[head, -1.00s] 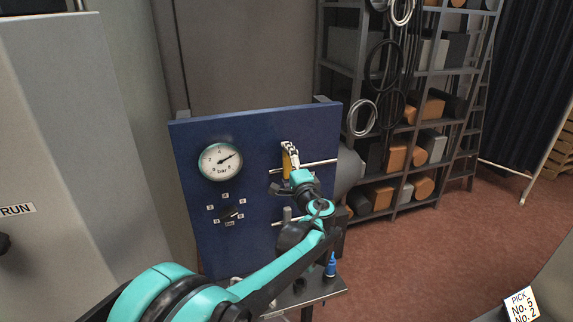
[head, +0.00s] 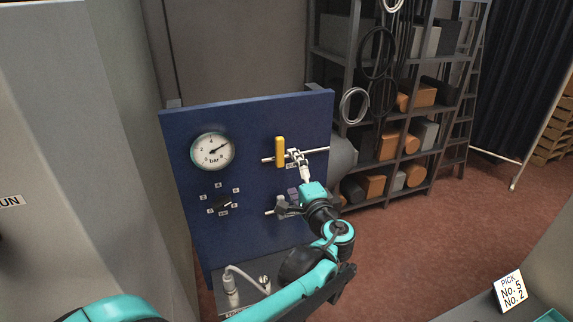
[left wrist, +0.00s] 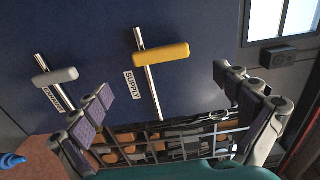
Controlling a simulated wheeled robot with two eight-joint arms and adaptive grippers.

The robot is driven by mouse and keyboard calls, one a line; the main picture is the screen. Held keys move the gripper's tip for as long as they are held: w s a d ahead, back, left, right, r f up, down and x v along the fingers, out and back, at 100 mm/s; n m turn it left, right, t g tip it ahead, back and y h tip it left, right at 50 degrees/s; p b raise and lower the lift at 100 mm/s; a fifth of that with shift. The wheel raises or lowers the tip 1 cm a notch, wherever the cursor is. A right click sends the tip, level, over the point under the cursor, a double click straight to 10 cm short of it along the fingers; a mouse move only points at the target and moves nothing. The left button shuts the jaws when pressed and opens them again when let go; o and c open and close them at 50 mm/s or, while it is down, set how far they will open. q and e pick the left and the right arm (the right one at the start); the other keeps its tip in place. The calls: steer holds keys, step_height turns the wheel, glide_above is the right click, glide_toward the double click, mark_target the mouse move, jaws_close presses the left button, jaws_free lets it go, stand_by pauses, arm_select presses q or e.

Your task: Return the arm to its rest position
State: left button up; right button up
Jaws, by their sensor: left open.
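My left gripper (head: 297,157) is in front of the blue panel, just right of the yellow valve handle (head: 280,151). In the left wrist view its jaws (left wrist: 165,90) are spread wide with nothing between the fingers. The yellow handle also shows there (left wrist: 160,53), beyond the fingertips and apart from them, lying crosswise over its pipe beside a SUPPLY label (left wrist: 132,86). A grey handle (left wrist: 55,75) on a second pipe sits to its left, also crosswise. In the head view my teal left arm reaches in from the bottom. My right gripper is out of view.
The blue panel (head: 240,130) carries a round gauge (head: 212,152) and a small black knob (head: 222,204). A small shelf (head: 225,300) with a fitting (head: 231,285) is below. Storage racks (head: 400,110) stand behind right. Open red floor (head: 420,240) lies at the right.

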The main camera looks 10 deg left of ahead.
arm_select(q)
steer(key=shift+s+d, duration=0.2)
steer(key=shift+s, duration=0.1)
steer(key=shift+a, duration=0.1)
steer(key=s+a+f+n+g+h+b, duration=0.2)
steer(key=s+a+f+n+g+b, duration=0.25)
steer(key=f, duration=0.55)
steer(key=s+a+f+n+g+h+b, duration=0.1)
steer(key=s+a+f+b, duration=0.3)
steer(key=s+f+b, duration=0.35)
steer(key=s+d+f+n+g+h+b, duration=0.1)
steer(key=s+d+f+n+h+b, duration=0.1)
steer(key=s+f, duration=0.5)
steer(key=s+d+f+n+g+h+b, duration=0.1)
steer(key=s+d+f+n+h+b, duration=0.2)
steer(key=f, duration=1)
steer(key=s+h+b, duration=0.2)
steer(key=s, duration=0.3)
steer(key=shift+s+d+f, duration=0.15)
steer(key=shift+d+f, duration=0.1)
steer(key=shift+n, duration=0.25)
